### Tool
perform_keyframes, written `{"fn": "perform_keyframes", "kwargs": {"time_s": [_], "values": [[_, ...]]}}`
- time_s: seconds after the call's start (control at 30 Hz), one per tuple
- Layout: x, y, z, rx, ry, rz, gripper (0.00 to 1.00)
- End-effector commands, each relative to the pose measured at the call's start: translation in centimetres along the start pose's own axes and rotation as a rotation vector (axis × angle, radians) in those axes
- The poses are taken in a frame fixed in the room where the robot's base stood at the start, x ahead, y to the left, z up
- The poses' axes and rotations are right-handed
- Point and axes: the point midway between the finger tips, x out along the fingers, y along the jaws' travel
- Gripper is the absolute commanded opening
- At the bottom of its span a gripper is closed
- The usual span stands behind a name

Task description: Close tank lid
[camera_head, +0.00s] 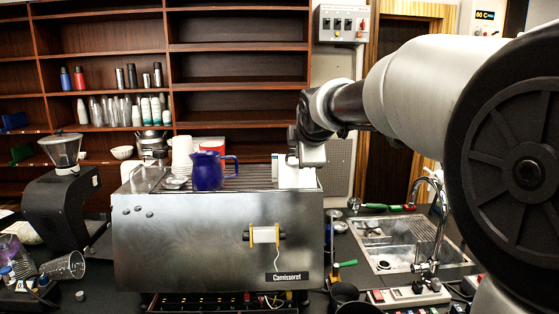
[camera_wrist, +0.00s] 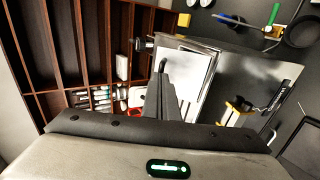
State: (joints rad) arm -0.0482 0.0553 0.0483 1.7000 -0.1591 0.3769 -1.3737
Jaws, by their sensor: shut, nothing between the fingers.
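The coffee machine (camera_head: 215,240) is a big steel box with a slatted top. A bright white panel, which looks like the tank lid (camera_head: 298,178), is at the right end of its top. In the wrist view a pale panel (camera_wrist: 185,72) with a raised edge beside it shows close to the fingers; I cannot tell its exact angle. My gripper (camera_head: 310,155) is just above the right end of the machine, its fingers shut and empty. The dark fingers (camera_wrist: 168,82) overlap the pale panel in the wrist view; contact is unclear.
A blue pitcher (camera_head: 207,171) and white cups (camera_head: 181,152) stand on the machine top, left of my gripper. A sink (camera_head: 410,243) with a tap (camera_head: 432,215) is at the right. A grinder (camera_head: 62,195) stands at the left. Shelves (camera_head: 235,70) rise behind.

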Motion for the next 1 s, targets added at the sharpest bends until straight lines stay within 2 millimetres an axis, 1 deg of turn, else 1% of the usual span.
{"fn": "perform_keyframes", "kwargs": {"time_s": [0.03, 0.07, 0.4, 0.6, 0.8, 1.0], "values": [[-0.1, 1.2, -0.1, 0.002, 0.0, -0.042, 0.0], [0.2, 1.3, -0.2, 0.002, 0.0, -0.061, 0.0], [3.7, 1.4, -0.1, 0.001, 0.0, -0.05, 0.0], [5.4, 1.6, 0.0, 0.002, -0.001, -0.048, 0.0], [6.7, 1.5, -0.1, 0.0, 0.0, -0.047, 0.0], [7.5, 1.4, -0.1, 0.001, 0.0, -0.046, 0.0]]}}
